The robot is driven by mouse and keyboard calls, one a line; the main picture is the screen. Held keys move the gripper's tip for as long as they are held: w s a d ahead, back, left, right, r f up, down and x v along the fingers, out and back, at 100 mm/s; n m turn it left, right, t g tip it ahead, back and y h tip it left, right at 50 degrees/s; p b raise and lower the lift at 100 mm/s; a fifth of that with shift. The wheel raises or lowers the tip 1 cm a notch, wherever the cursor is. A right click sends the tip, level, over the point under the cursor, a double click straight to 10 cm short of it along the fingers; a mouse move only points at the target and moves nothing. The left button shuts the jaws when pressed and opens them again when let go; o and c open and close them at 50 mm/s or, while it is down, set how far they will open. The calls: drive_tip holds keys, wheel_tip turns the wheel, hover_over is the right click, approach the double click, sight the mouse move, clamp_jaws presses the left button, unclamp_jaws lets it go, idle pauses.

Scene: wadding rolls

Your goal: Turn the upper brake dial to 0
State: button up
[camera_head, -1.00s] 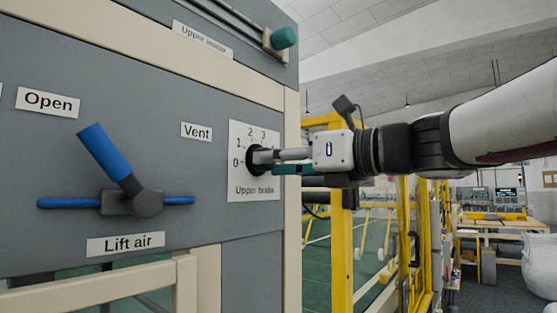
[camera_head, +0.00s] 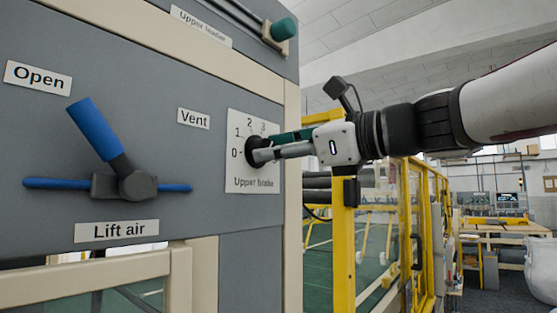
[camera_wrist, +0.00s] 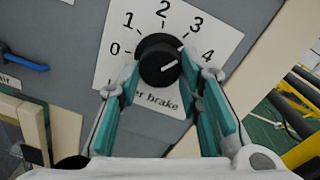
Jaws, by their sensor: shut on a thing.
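The upper brake dial is a round black knob (camera_wrist: 157,48) on a white scale plate (camera_wrist: 118,40) numbered 0 to 4; the plate is labelled "Upper brake" in the head view (camera_head: 240,182). In the wrist view the white line on the knob points to about 4. My gripper (camera_wrist: 159,75) has its teal-padded fingers on either side of the knob, shut on it. In the head view my gripper (camera_head: 262,148) reaches the dial from the right, and its fingers hide part of the knob and scale.
Left of the dial, a blue-handled lift air lever (camera_head: 95,130) sticks out between Open and Vent labels. A teal knob (camera_head: 284,29) sits above on the upper panel. A yellow frame (camera_head: 343,240) stands right of the panel, below my arm.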

drive_tip(key=n+b, duration=0.9)
drive_tip(key=n, duration=0.3)
drive_tip(key=n+t+b, duration=0.1)
drive_tip(key=n+b, duration=0.8)
drive_tip(key=n, duration=0.4)
drive_tip(key=shift+a+r+n+h, duration=0.1)
drive_tip(key=shift+n+h, duration=0.2)
drive_tip(key=shift+h, duration=0.1)
drive_tip(key=o, duration=1.2)
drive_tip(key=shift+c, duration=0.2)
drive_tip(key=shift+s+r, duration=0.1)
